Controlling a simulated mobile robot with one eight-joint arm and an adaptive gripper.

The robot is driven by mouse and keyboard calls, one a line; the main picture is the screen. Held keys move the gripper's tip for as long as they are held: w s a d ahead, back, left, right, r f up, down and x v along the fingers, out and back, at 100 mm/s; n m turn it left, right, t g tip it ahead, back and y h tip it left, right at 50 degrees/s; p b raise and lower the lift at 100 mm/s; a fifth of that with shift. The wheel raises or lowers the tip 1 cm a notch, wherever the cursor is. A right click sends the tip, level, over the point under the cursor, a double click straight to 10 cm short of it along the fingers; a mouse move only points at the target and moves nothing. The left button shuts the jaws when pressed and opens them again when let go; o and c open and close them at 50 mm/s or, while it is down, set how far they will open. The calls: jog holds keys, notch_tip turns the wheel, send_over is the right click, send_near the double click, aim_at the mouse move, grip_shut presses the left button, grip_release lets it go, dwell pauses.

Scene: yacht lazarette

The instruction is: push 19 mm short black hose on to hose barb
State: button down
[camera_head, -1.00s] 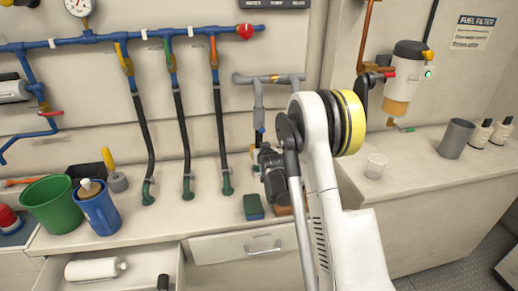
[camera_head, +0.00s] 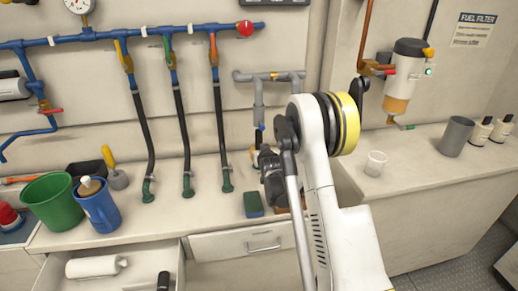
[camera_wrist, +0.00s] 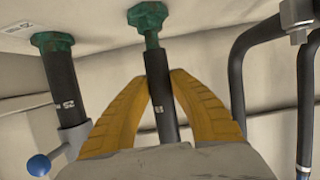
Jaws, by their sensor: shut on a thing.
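My gripper (camera_wrist: 158,84) has two yellow ribbed fingers closed around a short black hose (camera_wrist: 160,106) in the wrist view. A green hose barb (camera_wrist: 148,18) with a hex collar stands at the hose's far end. Its narrow green neck meets the hose end; I cannot tell how deep it sits. In the head view my dark wrist (camera_head: 272,178) is above the bench beside the grey pipe, and the fingers and held hose are mostly hidden.
Another green fitting (camera_wrist: 52,42) with a black hose is left in the wrist view. Dark pipes (camera_wrist: 240,65) are close on the right. Long black hoses (camera_head: 182,130) hang at the back wall. A green sponge (camera_head: 253,204) lies near my wrist. A drawer (camera_head: 95,275) is open.

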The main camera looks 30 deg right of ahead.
jog(key=shift+f, duration=1.2)
jog(key=c, duration=1.2)
grip_release()
jog(key=shift+f, duration=0.1)
jog(key=v, duration=1.2)
